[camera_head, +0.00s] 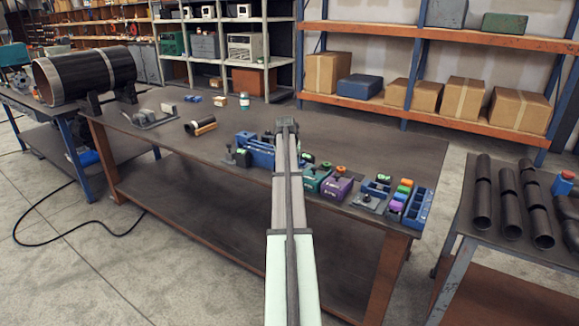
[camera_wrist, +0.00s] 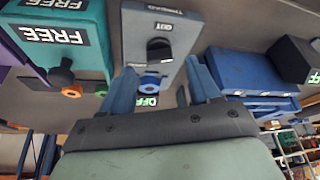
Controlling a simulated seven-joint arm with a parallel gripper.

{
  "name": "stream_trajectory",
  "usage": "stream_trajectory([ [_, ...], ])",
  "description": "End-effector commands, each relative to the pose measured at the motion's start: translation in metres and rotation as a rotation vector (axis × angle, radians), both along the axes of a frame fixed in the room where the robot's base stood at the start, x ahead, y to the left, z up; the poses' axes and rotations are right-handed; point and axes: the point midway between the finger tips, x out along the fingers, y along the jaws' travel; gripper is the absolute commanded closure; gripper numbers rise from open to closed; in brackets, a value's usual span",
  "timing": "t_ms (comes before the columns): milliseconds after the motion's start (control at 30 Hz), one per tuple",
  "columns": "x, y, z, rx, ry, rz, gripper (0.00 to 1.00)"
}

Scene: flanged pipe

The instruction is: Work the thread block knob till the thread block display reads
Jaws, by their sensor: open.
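A blue block (camera_wrist: 250,70) is at right. The workbench (camera_head: 400,150) carries several coloured blocks. A dark flanged pipe (camera_head: 85,74) lies at far left.

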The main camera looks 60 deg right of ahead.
Motion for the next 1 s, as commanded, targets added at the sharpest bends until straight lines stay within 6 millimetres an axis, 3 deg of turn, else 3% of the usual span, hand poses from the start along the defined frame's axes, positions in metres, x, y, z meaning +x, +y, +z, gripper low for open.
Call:
stream_trajectory([
  [300, -0.009, 0.023, 0.059, -0.001, 0.0, 0.0, 0.38],
  [500, -0.013, 0.033, 0.085, 0.0, 0.0, 0.0, 0.38],
  [700, -0.015, 0.038, 0.098, -0.001, 0.0, 0.0, 0.38],
  [1000, -0.016, 0.039, 0.1, 0.0, 0.0, 0.0, 0.38],
])
